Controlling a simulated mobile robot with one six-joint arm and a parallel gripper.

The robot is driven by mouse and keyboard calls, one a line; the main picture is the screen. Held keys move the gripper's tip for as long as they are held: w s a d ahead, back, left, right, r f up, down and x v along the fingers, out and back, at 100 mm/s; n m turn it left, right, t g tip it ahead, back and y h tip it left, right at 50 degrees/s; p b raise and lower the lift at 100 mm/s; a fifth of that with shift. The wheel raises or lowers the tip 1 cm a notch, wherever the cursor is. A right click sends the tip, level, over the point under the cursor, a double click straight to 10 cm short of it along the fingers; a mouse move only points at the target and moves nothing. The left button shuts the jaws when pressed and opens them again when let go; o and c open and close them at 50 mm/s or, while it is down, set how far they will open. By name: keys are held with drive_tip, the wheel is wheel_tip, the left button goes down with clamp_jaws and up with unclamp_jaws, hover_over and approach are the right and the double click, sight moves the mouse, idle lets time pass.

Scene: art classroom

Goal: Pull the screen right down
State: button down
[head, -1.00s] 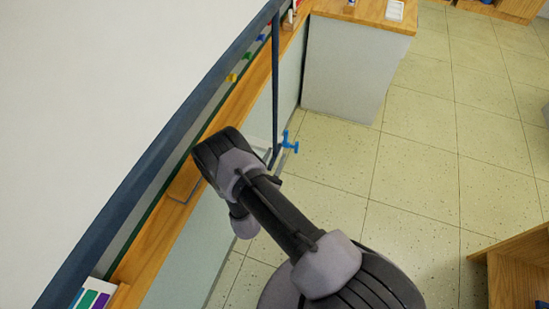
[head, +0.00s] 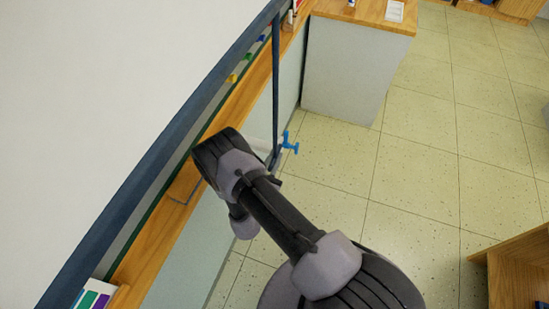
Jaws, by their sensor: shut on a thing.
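The screen (head: 90,90) is a broad white sheet filling the upper left of the head view. A dark blue bar (head: 160,147) runs slantwise along its lower edge. A thin grey bracket-shaped piece (head: 183,201) shows just left of my arm, over the wooden ledge; I cannot tell what it joins. My arm reaches from the lower right to the ledge. Its end is turned away, and my gripper is hidden behind the arm links, so its hold does not show.
A wooden ledge (head: 150,238) runs below the screen, with small coloured pieces (head: 232,78) along the wall. A dark upright post (head: 275,85) and a blue tap-like piece (head: 289,143) stand beyond my arm. A wood-topped cabinet (head: 345,70) is behind.

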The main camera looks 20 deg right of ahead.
drive_tip(key=shift+s+d+f, duration=0.1)
drive_tip(key=shift+f, duration=0.05)
idle(0.6)
wheel_tip(320, 180, down, 10)
drive_tip(key=b, duration=0.8)
drive_tip(key=c, duration=1.4)
unclamp_jaws()
drive_tip(key=shift+r, duration=0.2)
drive_tip(key=p+v, duration=0.4)
drive_tip(key=v, duration=1.3)
drive_tip(key=shift+s, duration=0.15)
